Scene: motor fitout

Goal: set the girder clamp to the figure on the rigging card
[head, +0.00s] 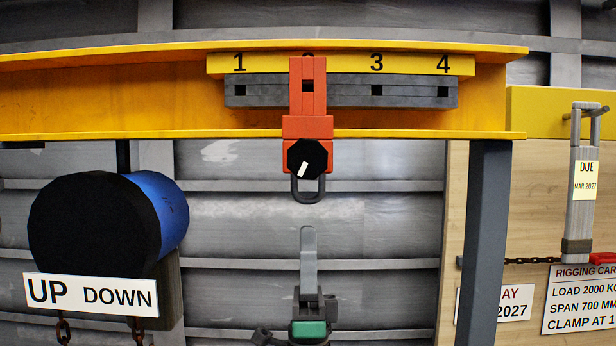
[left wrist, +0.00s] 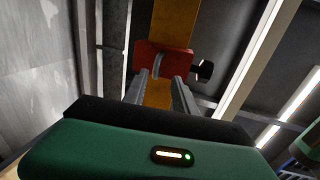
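The red girder clamp (head: 308,127) sits on the yellow girder (head: 420,118), its upper arm covering most of the figure between 1 and 3 on the number strip (head: 340,65). It has a black knob (head: 307,160) with a white mark and a grey loop below. The rigging card (head: 578,300) at the right reads "CLAMP AT 1", cut off by the picture edge. My left gripper (head: 308,235) points up below the loop, apart from it. In the left wrist view its fingers (left wrist: 161,80) are spread and empty, the clamp (left wrist: 165,58) beyond them.
A blue and black hoist drum (head: 110,220) with an UP DOWN sign (head: 90,294) hangs at left. A dark post (head: 485,230) stands right of the clamp. A tagged grey tool (head: 581,215) hangs on the wooden board. Space around my left gripper is clear.

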